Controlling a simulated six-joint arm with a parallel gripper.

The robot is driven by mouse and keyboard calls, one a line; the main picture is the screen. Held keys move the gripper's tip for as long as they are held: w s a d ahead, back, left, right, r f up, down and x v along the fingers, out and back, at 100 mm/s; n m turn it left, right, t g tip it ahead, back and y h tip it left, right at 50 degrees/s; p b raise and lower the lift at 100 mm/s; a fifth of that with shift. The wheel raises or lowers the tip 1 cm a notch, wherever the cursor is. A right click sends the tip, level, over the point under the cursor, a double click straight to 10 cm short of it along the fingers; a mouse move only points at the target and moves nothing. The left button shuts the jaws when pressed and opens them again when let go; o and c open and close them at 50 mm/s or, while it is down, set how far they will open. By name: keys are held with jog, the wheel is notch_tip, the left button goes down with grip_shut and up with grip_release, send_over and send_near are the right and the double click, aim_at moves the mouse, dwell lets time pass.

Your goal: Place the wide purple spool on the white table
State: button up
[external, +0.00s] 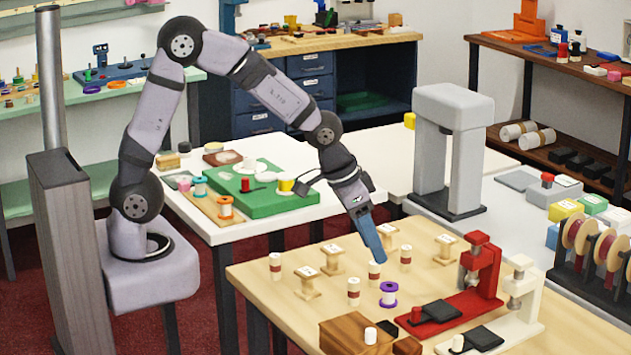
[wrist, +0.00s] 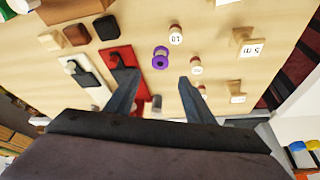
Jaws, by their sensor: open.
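The wide purple spool (external: 389,294) stands on the light wooden table, with purple flanges and a pale middle. In the wrist view the purple spool (wrist: 160,57) lies between the lines of the two fingers, beyond their tips. My gripper (external: 378,256) points down over the wooden table, above and behind the spool in the external view. In the wrist view my gripper (wrist: 158,84) has its fingers apart with nothing between them. The white table (external: 300,217) stands to the left, below my arm.
Several labelled wooden spools and pale cylinders, one (external: 353,291) close to the purple spool, stand around it. A red press (external: 482,265) and a cream press (external: 520,285) stand to the right.

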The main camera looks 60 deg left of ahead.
aim_at(390, 286)
jog(key=s+a+f+n+g, duration=0.1)
jog(key=s+a+g, duration=0.1)
jog(key=s+a, duration=0.5)
jog(key=s+a+f+n+g+y, duration=0.1)
jog(key=s+a+n+g, duration=0.1)
jog(key=s+a, duration=0.6)
jog(key=s, duration=0.3)
jog(key=shift+s+a+f+n, duration=0.25)
jog(key=shift+s+f+n, duration=0.05)
jog(key=shift+s+f, duration=0.1)
jog(key=shift+o, duration=0.5)
jog(key=shift+s+a, duration=0.1)
jog(key=shift+s, duration=0.3)
jog(key=shift+w, duration=0.2)
